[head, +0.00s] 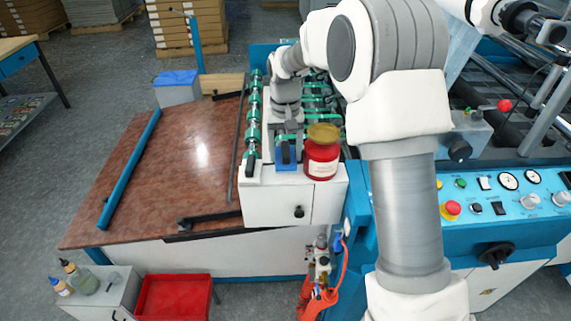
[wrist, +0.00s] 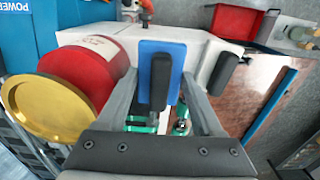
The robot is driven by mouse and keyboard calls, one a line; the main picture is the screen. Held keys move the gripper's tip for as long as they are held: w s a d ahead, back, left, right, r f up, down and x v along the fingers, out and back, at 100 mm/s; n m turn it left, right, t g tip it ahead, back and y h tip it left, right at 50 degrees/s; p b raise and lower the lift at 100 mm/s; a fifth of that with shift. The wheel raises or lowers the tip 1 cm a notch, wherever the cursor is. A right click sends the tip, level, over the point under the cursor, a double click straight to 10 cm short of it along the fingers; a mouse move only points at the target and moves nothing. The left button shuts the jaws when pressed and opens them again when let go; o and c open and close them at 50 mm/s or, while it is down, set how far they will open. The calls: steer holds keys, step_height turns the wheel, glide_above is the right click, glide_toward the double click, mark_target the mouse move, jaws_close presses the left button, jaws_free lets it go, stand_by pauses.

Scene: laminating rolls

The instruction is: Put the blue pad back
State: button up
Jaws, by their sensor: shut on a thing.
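The blue pad (head: 287,166) has a black handle and shows at the top of a white cabinet in the head view. It also shows in the wrist view (wrist: 178,62), between my fingertips, with the handle towards the camera. I cannot tell whether the pad touches the cabinet top. Part of the pad is hidden by its handle and by my gripper.
A red jar (head: 322,158) with a gold lid stands close to the right of the pad on the white cabinet (head: 270,204). Green-ringed rollers (head: 253,110) lie behind. A brown tabletop (head: 165,165) is mostly clear to the left. A grey box with a blue top (head: 177,77) stands farther back.

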mark_target(286, 164)
steer(key=shift+f, duration=2.2)
steer(key=o, duration=0.9)
